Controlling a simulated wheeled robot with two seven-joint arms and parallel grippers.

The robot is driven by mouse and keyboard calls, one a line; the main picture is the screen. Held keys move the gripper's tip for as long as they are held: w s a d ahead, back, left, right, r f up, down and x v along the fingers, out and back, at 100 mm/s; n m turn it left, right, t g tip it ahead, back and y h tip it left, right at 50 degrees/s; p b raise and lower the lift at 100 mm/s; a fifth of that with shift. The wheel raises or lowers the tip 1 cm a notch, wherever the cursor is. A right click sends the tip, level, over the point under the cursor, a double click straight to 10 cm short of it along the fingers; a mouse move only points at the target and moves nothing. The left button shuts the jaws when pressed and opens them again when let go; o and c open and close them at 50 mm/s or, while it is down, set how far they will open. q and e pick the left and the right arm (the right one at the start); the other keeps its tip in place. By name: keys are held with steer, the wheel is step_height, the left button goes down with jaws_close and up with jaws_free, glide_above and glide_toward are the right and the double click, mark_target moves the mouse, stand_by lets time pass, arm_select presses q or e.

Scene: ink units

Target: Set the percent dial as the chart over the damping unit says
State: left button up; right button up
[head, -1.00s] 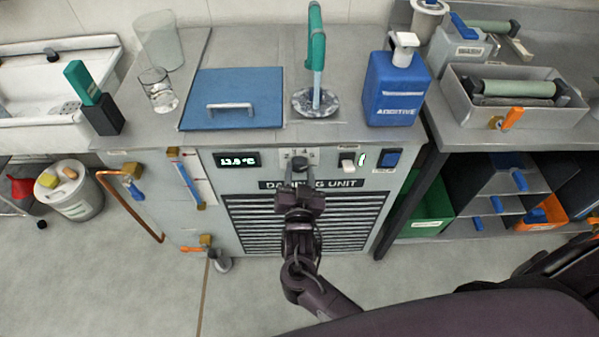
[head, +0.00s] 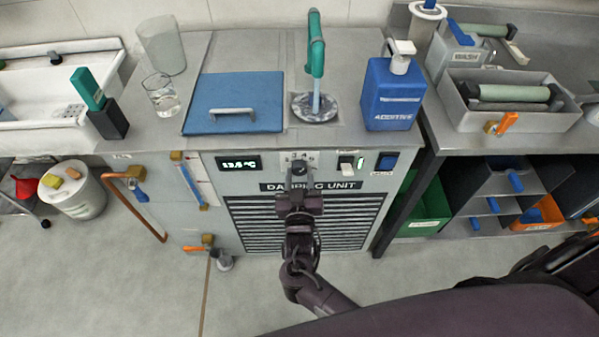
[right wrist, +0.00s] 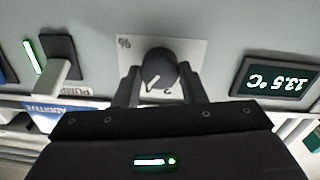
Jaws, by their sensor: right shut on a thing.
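The damping unit (head: 308,187) is a grey cabinet with a slatted front and a name strip. Its percent dial (head: 299,167) is a small dark knob on a pale plate (head: 288,157) with numbers. My right gripper (head: 298,180) is at the dial from below. In the right wrist view its fingers (right wrist: 160,84) stand on both sides of the round dial (right wrist: 160,68), shut on it. The dial's white pointer line points to the lower left there; most plate numbers are hidden. No readable chart shows. My left gripper is not in view.
A temperature display (head: 239,163) is left of the dial and reads 13.5 °C in the wrist view. A switch (head: 346,163) and blue button (head: 387,161) are to its right. An additive bottle (head: 392,98), tap (head: 316,45) and blue lid (head: 232,102) are on top.

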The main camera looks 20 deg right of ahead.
steer(key=shift+n+p, duration=0.65)
steer(key=shift+n, duration=0.95)
steer(key=o, duration=1)
steer(key=shift+s, duration=0.1)
steer(key=v, duration=0.7)
steer(key=shift+s+b, duration=0.3)
steer(key=shift+b, duration=0.1)
steer(key=shift+a+f, duration=0.1)
